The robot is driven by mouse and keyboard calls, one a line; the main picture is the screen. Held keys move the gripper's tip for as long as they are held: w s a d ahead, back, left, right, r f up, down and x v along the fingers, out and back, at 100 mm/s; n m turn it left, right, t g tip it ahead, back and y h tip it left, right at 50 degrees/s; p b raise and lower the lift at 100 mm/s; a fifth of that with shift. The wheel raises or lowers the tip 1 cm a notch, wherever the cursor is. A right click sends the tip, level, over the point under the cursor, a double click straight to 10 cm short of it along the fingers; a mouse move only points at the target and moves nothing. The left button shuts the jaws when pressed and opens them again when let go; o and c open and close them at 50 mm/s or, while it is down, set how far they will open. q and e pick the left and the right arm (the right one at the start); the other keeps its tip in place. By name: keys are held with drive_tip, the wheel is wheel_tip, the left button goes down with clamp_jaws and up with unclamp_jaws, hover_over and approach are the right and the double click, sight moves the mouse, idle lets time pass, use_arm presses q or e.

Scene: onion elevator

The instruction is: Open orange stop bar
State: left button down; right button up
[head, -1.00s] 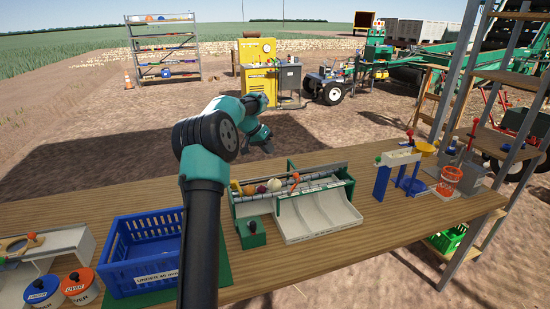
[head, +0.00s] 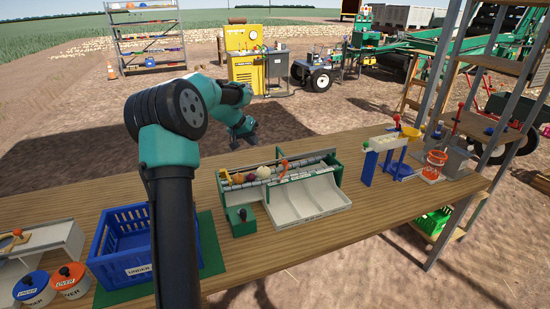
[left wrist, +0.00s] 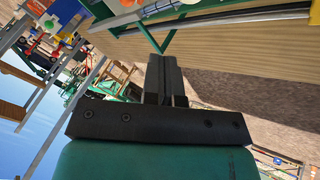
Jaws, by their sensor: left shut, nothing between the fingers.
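A green sorter (head: 231,196) with a roller rail along its back stands on the wooden table. A small orange piece (head: 284,164), which looks like the orange stop bar, stands at the rail near the sorter's middle. Several round onions (head: 263,172) lie along the rail to its left. My left gripper (head: 249,138) is beyond the table's far edge, behind the sorter, and apart from it. In the left wrist view its fingers (left wrist: 164,60) are together and empty. Part of the rail shows at the top there. My right gripper is not in view.
A blue crate (head: 105,238) stands on the left of the table, beside lidded tubs (head: 70,279). A blue-legged stand (head: 368,166) is to the right of the sorter. A metal shelf frame (head: 455,190) rises at the table's right end. Bare table lies in front of the sorter.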

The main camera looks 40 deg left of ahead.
use_arm(q)
drive_tip(key=shift+s+d, duration=0.15)
drive_tip(key=shift+s, duration=0.05)
drive_tip(key=x, duration=1)
drive_tip(key=w+d, duration=0.1)
drive_tip(key=w+d+f, duration=0.1)
drive_tip(key=d, duration=0.1)
drive_tip(key=shift+d, duration=0.15)
drive_tip(key=shift+r, duration=0.1)
